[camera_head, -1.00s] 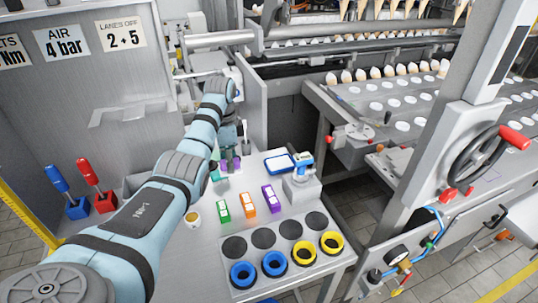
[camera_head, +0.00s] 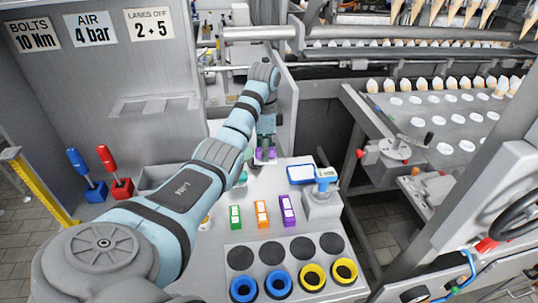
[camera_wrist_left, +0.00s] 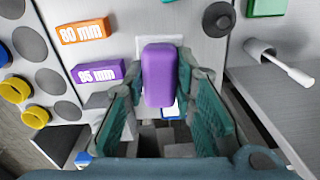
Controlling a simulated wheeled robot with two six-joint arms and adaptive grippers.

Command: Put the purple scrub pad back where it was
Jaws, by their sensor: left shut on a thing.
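The purple scrub pad (camera_wrist_left: 158,75) is held between the green fingers of my left gripper (camera_wrist_left: 168,100) in the left wrist view. In the head view the pad (camera_head: 265,154) shows as a small purple patch at the tip of my left gripper (camera_head: 266,142), over the back part of the grey worktop. Behind the pad, the wrist view shows a pale outlined patch (camera_wrist_left: 143,41) on the worktop, partly hidden by the pad. I cannot tell how high the pad is above the surface. My right gripper is out of view.
A green block (camera_head: 235,217), an orange block (camera_head: 261,214) and a purple labelled block (camera_head: 288,210) stand in front. A grey cup (camera_wrist_left: 258,50) with a white-handled tool lies near the worktop's edge.

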